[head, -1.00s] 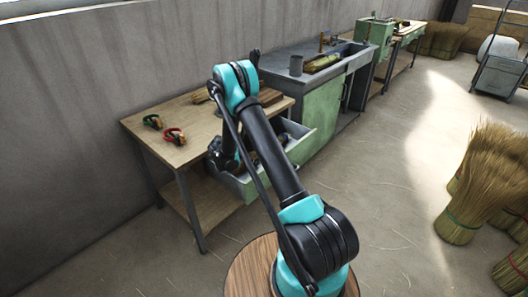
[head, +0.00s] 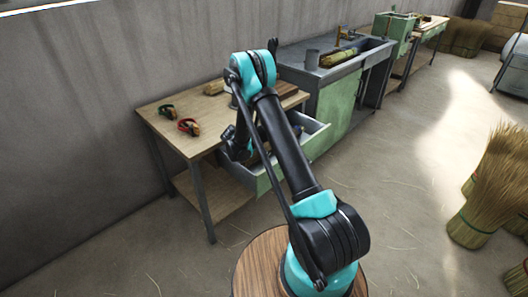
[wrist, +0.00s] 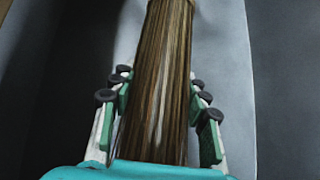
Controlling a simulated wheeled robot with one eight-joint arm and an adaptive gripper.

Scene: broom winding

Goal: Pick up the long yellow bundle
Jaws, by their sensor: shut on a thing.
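A long straw bundle (wrist: 160,80), brownish yellow, fills the middle of the wrist view and runs away from me. My gripper (wrist: 161,86) has its green-padded fingers on both sides of the bundle and is shut on it. Grey walls or surfaces lie around it. In the head view my arm reaches down at the open green drawer (head: 268,184) under the workbench; the gripper and the held bundle are mostly hidden behind the arm there. Another yellowish bundle (head: 341,57) lies at the grey sink counter.
The wooden workbench (head: 170,112) carries two pairs of red- and green-handled tools (head: 188,126). A grey cup (head: 312,57) stands on the counter. Large straw sheaves (head: 492,190) stand on the floor at right. The floor between is mostly clear.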

